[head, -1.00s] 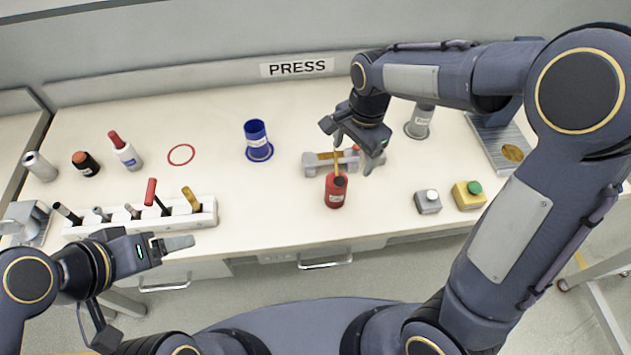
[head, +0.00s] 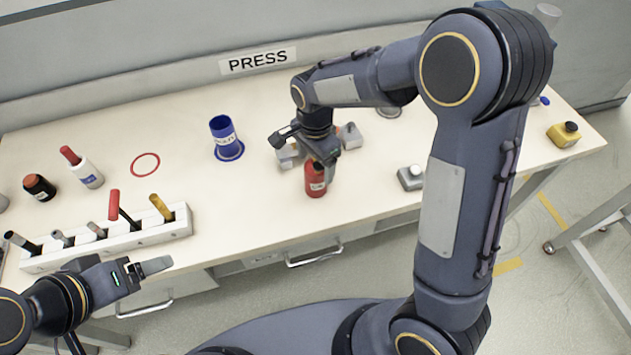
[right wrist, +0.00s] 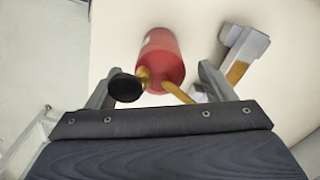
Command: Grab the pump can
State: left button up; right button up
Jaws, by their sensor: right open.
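The pump can is a red can (head: 315,185) with a label, standing on the bench below the right gripper in the head view. The right wrist view shows the red can (right wrist: 165,55), its black knob (right wrist: 125,87) and a yellow spout. My right gripper (head: 308,160) is open just above the can and partly hides its top. In the right wrist view, the can shows between and beyond the spread fingers; no grip on it shows. My left gripper (head: 150,266) is over the front left bench edge, away from the can; its finger gap is unclear.
A grey holder (head: 350,135) stands behind the can, partly hidden by my arm. A blue cup (head: 222,130) is to its left, a grey button box (head: 411,177) to its right. A tool rack (head: 110,240) and bottles (head: 85,170) stand at left.

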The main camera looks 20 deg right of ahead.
notch_tip(320, 180, down, 3)
jog(key=shift+b, duration=0.65)
jog(key=shift+r, duration=0.1)
jog(key=shift+c, duration=0.4)
